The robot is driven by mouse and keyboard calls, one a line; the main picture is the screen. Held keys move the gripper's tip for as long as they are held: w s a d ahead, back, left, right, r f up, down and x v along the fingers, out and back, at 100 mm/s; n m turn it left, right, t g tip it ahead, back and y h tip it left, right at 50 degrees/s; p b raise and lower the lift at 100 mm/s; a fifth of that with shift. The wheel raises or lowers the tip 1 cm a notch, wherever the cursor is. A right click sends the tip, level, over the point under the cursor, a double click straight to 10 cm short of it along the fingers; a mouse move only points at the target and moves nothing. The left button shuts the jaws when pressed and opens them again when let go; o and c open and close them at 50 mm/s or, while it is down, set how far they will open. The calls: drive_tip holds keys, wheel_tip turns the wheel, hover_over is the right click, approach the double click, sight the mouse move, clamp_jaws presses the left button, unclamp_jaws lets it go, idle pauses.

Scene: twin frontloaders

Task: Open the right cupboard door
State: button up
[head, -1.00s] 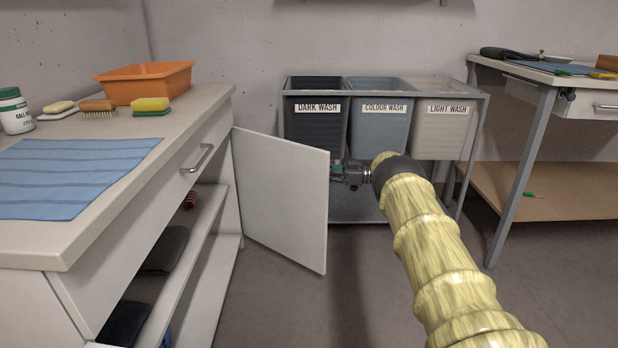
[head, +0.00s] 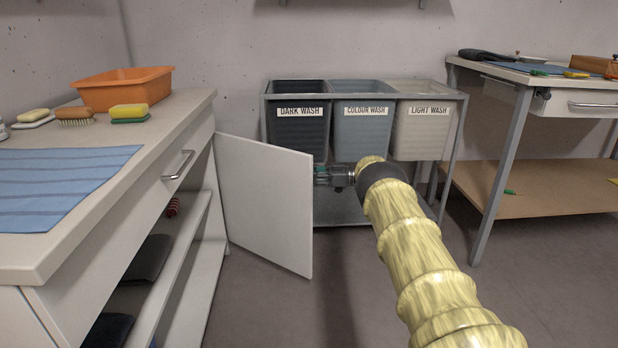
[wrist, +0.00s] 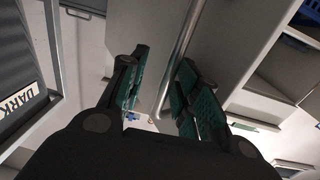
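The right cupboard door (head: 264,203) is a plain white panel that stands swung well out from the counter unit, showing its inner face in the head view. My gripper (head: 322,176) is at the door's free edge, partly hidden behind it. In the wrist view my gripper (wrist: 160,95) has its two green-padded fingers apart. The long metal bar handle (wrist: 182,45) runs between them, closer to the right finger. The door's outer face (wrist: 145,40) lies behind the handle. I cannot tell whether a finger touches the bar.
Laundry bins in a metal frame (head: 457,150) stand close behind my gripper. The open cupboard shows a shelf (head: 178,255) with dark folded cloths. A counter (head: 110,225) is at left, a workbench (head: 530,205) at right. The floor in front of the door is clear.

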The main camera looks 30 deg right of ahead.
drive_tip(key=shift+d, duration=0.1)
drive_tip(key=v, duration=1.2)
drive_tip(key=shift+f, duration=0.1)
